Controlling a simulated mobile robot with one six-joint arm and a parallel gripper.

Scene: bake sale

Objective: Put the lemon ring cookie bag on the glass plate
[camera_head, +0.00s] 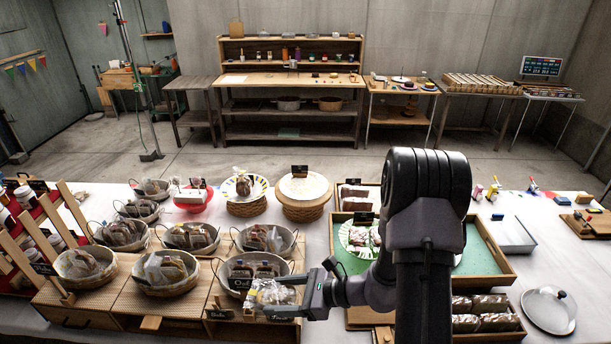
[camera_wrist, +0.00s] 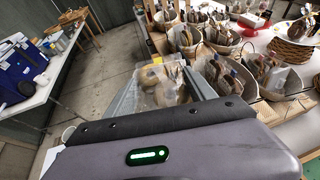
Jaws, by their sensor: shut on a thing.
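My gripper (camera_head: 291,298) is shut on a clear bag of pale yellow ring cookies (camera_head: 268,292), held in front of a wire basket of dark bags. In the wrist view the bag (camera_wrist: 163,88) sits between the two fingers (camera_wrist: 162,92). A round, clear glass-like piece with a dark knob (camera_head: 549,308) lies on the white cloth at the right, far from my gripper; I cannot tell whether it is the glass plate or a lid. A pale round plate (camera_head: 304,186) on a wicker stand is at the middle back.
Several baskets of bags (camera_head: 165,272) fill the left of the table. A multicolored plate (camera_head: 229,188) stands on another wicker stand. A green-lined tray (camera_head: 484,262) holding a green-striped plate (camera_head: 346,240) is behind my arm. A box of brown bags (camera_head: 510,336) is at lower right.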

